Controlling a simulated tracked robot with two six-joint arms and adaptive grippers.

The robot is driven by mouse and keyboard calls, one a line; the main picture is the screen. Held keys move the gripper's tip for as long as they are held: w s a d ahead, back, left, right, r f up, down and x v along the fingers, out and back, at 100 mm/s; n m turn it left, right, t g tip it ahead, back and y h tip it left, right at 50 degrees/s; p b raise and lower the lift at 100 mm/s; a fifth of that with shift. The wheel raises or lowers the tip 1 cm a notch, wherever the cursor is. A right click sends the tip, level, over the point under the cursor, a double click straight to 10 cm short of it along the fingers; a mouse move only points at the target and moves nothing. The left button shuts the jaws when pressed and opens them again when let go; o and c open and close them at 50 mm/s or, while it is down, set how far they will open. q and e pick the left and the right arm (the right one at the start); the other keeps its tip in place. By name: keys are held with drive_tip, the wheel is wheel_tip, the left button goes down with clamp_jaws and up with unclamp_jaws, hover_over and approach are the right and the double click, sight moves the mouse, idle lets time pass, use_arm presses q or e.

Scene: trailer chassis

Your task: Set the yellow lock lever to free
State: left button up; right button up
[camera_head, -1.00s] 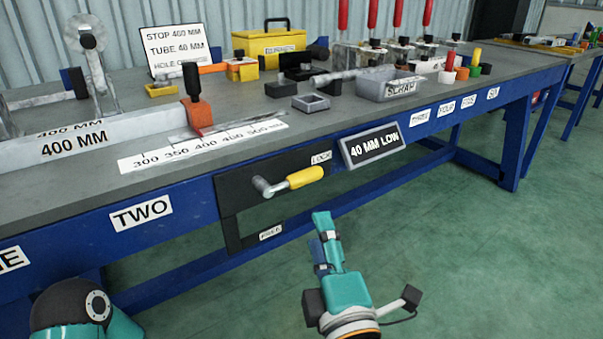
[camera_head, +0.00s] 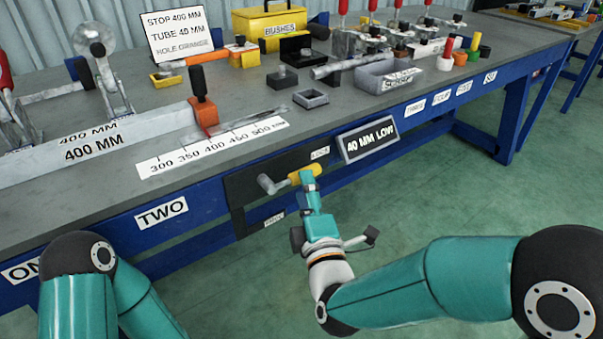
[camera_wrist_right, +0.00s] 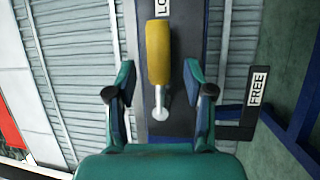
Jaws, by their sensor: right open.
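The lock lever has a yellow handle (camera_head: 312,170) on a metal crank, mounted on a black panel (camera_head: 248,190) at the bench's front. Its handle points right, beside the LOCK label (camera_head: 319,153); the FREE label (camera_head: 274,219) is lower on the panel. My right gripper (camera_head: 307,182) is at the handle and partly covers it. In the right wrist view my gripper (camera_wrist_right: 160,76) is open, with one finger on each side of the lever, apart from the yellow handle (camera_wrist_right: 158,52). I cannot tell how deep the handle sits between them. My left gripper is out of view.
A "40 MM LOW" sign (camera_head: 368,141) is close to the right of the lever. The blue bench (camera_head: 400,125) carries a grey scrap bin (camera_head: 385,83), a ruler strip (camera_head: 212,148) and a yellow bushes box (camera_head: 272,25). The green floor in front is open.

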drive_tip(key=shift+x, duration=1.95)
clamp_jaws()
